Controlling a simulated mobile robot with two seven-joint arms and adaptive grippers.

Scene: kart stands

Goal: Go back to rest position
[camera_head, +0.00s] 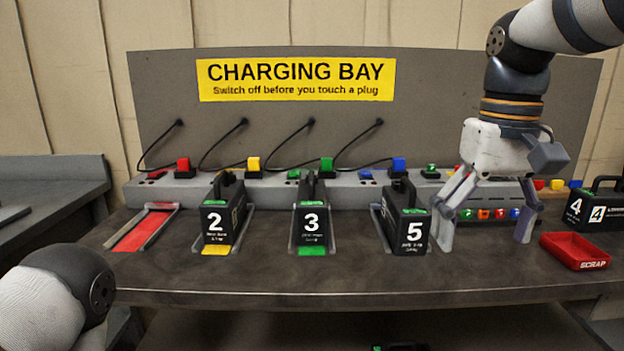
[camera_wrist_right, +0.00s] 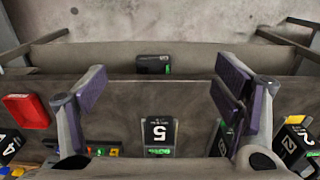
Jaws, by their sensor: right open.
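My right gripper (camera_head: 486,222) hangs from its arm at the right of the bench, with its fingers spread and nothing between them. It is just right of the black battery 5 (camera_head: 405,225), apart from it in the head view. In the right wrist view the two fingers (camera_wrist_right: 162,98) are wide apart, with battery 5 (camera_wrist_right: 158,132) showing beyond and between them. A white and dark part of my left arm shows at the lower left of the head view; the left gripper is out of view.
Battery 2 (camera_head: 222,215) and battery 3 (camera_head: 312,222) stand in cradles; the red cradle (camera_head: 143,232) is empty. A red scrap tray (camera_head: 574,251) and battery 4 (camera_head: 594,209) are at right. Plugs, switches and cables line the back ledge. The front bench edge (camera_head: 350,292) is clear.

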